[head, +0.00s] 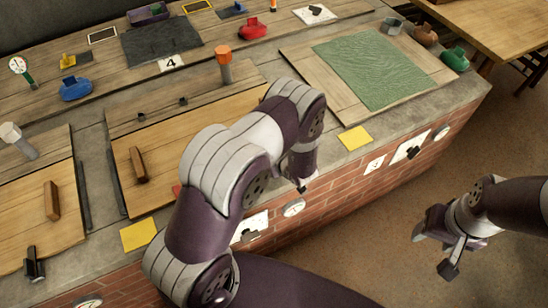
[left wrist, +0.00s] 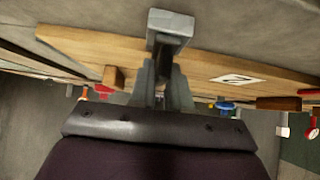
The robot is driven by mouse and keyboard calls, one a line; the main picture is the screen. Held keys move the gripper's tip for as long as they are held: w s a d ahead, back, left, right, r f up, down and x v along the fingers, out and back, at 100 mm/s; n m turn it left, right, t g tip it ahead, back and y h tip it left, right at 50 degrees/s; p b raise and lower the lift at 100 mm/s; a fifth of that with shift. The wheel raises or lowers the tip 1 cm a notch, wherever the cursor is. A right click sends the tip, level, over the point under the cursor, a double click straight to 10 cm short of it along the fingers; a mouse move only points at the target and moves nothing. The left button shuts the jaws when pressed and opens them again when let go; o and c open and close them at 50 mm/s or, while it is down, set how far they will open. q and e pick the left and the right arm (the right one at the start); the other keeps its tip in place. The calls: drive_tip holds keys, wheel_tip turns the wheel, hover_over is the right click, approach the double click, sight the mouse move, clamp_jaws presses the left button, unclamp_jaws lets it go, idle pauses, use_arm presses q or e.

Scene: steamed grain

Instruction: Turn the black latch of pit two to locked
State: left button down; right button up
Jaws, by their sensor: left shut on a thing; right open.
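In the head view my left arm covers the latch and part of the middle wooden lid (head: 200,122). I cannot tell whether the latch sits at locked. My right gripper (head: 450,252) is open and empty over the floor at the right.
The left lid has its own black latch (head: 35,262) at its front edge. A green cloth (head: 385,68) lies on the right lid. Yellow notes (head: 138,234) lie along the front edge. Gauges (head: 293,207) sit on the brick face. The floor around my right gripper is clear.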

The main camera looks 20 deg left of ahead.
idle(0.4)
use_arm(q)
drive_tip(key=c, duration=1.2)
unclamp_jaws()
drive_tip(key=shift+o, duration=0.2)
drive_tip(key=p+v, duration=0.1)
drive_tip(key=v, duration=1.1)
drive_tip(key=shift+d+r, duration=0.2)
drive_tip(key=shift+s, duration=0.1)
